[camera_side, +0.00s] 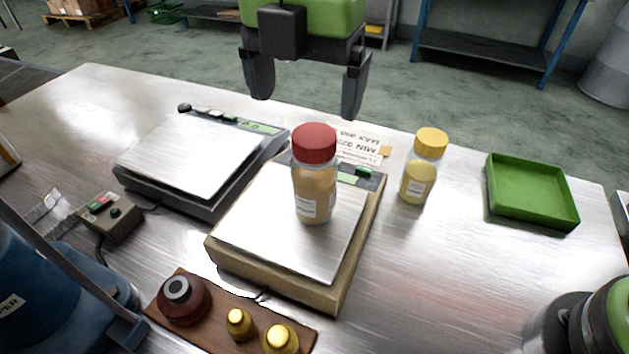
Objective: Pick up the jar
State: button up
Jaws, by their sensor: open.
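A jar with a red lid (314,178) stands upright on the bare metal plate of the tan scale (262,235). Its contents are tan and it has a white label. A second jar with a yellow lid (423,168) stands upright on the table to the right of that scale. It holds something yellow. My gripper (306,103) is open and empty, fingers pointing down. In the picture it appears above the red-lidded jar, apart from it; its exact depth is hard to tell.
A dark scale (195,155) with an empty plate stands to the left. A green tray (532,190) lies empty at the right. A wooden block (205,310) with brass weights is at the front. A printed card (362,143) lies behind the tan scale. The right-hand table is mostly clear.

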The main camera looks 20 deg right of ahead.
aim_at(308, 133)
notch_tip(308, 133, down, 4)
jog(key=shift+d+r, duration=0.1)
jog(key=shift+s+d+f, duration=0.15)
jog(key=shift+f, duration=1.2)
jog(key=shift+s+d+f, duration=0.15)
jog(key=shift+f, duration=1.15)
jog(key=shift+c, duration=0.5)
